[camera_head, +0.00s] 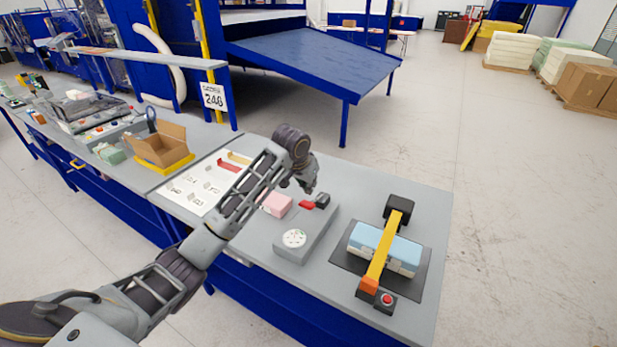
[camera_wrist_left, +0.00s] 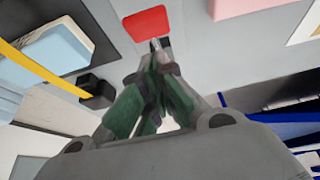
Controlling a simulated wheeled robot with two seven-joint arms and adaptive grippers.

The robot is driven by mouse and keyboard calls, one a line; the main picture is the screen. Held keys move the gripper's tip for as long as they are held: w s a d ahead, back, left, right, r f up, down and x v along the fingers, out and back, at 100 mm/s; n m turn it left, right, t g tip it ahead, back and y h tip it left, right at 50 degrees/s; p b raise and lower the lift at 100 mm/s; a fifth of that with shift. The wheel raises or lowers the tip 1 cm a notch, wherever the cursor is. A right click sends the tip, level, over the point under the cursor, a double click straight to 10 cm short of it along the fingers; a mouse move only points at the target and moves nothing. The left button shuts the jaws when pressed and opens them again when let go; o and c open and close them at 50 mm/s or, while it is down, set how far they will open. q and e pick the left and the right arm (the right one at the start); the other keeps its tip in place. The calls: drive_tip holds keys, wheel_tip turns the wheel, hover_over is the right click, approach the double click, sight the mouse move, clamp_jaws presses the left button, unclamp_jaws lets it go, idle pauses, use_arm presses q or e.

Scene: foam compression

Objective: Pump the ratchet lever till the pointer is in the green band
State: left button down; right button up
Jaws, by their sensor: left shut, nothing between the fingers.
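The ratchet lever's red handle (camera_head: 307,205) sticks out near a black block (camera_head: 323,199) on the grey unit (camera_head: 318,232). A round white gauge (camera_head: 293,239) is set in the unit's near end; its pointer and green band are too small to read. My left gripper (camera_head: 308,186) is over the far end of the unit, just behind the red handle. In the left wrist view its green-padded fingers (camera_wrist_left: 154,95) are shut and empty, just short of the red handle (camera_wrist_left: 147,23). Whether they touch the lever I cannot tell. My right gripper is out of view.
Light-blue foam (camera_head: 371,238) lies under a yellow strap (camera_head: 384,250) on a dark mat to the right, with a red button (camera_head: 387,299) in front. A pink block (camera_head: 276,204) sits left of the unit. An open cardboard box (camera_head: 165,145) stands farther left.

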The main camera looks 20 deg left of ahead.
sight(308, 202)
use_arm(q)
drive_tip(key=shift+s+a+f+p, duration=0.1)
drive_tip(key=shift+s+f+p, duration=0.15)
drive_tip(key=shift+f, duration=0.45)
drive_tip(key=shift+s+f+p, duration=0.1)
drive_tip(key=shift+s+f, duration=0.2)
drive_tip(key=shift+f, duration=0.35)
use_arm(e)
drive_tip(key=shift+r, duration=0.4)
use_arm(q)
drive_tip(key=shift+f, duration=0.15)
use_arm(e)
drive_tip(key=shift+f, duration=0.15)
